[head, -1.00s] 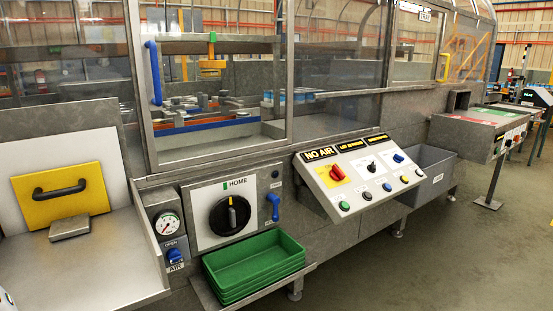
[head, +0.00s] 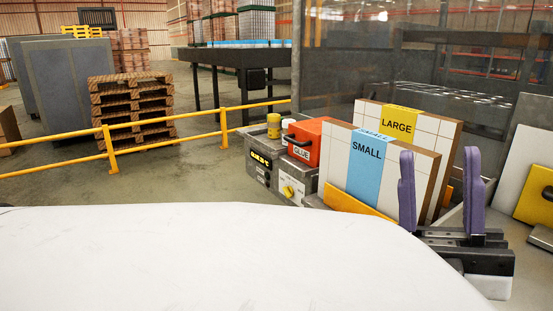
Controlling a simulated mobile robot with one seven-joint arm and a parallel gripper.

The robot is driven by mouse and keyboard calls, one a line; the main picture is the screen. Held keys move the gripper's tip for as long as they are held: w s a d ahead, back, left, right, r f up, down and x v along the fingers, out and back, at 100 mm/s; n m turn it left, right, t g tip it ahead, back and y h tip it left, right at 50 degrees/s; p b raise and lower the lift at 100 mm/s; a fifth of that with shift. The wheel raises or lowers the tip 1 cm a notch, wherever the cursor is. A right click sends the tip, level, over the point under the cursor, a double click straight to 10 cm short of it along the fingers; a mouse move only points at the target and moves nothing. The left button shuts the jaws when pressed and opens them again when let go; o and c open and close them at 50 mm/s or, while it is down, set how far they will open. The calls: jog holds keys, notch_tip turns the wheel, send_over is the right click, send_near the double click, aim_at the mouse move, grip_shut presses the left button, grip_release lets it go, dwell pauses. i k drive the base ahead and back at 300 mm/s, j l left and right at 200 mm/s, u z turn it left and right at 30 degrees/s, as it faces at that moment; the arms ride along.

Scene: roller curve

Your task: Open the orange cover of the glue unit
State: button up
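The glue unit (head: 291,190) is a grey box in the middle of the head view, beyond my white body. Its orange cover (head: 312,135) sits on top, with a dark handle and a "GLUE" label on the front; it looks closed.
Panels marked "SMALL" (head: 366,165) and "LARGE" (head: 397,122) stand between the glue unit and my gripper. A yellow rail (head: 165,135) runs along the left, with stacked pallets (head: 132,113) behind it. A yellow plate (head: 536,195) with a dark handle is at the right edge.

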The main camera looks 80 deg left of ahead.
aim_at(303, 138)
jog(key=u, duration=2.2)
